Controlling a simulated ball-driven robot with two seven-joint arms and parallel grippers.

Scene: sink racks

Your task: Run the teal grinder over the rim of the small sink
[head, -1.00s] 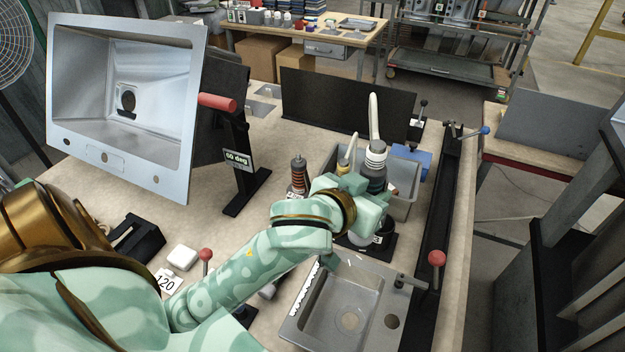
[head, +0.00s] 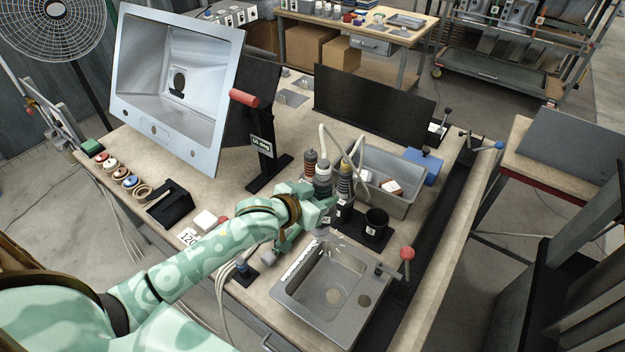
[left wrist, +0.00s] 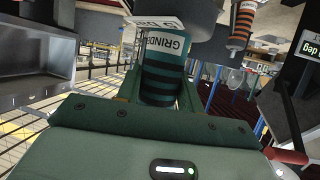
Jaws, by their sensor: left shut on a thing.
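The teal grinder (left wrist: 163,70) has a teal and black striped body and a "GRINDER" label in the left wrist view. My left gripper (head: 310,205) is shut on it. In the head view the grinder's grey and white upper end (head: 323,178) shows above the gripper, with a pale hose rising from it; its lower body is mostly hidden by the gripper. The small sink (head: 366,275) lies on the bench just in front and to the right of the gripper. A white jagged strip runs along its left rim. My right gripper is not in view.
A yellow-striped tool (head: 345,182) and an orange-striped tool (head: 310,160) stand close behind the gripper. An empty black holder (head: 376,222) stands behind the small sink. A red-knobbed clamp (head: 407,254) is at the sink's right. A grey bin (head: 400,165) stands farther back.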

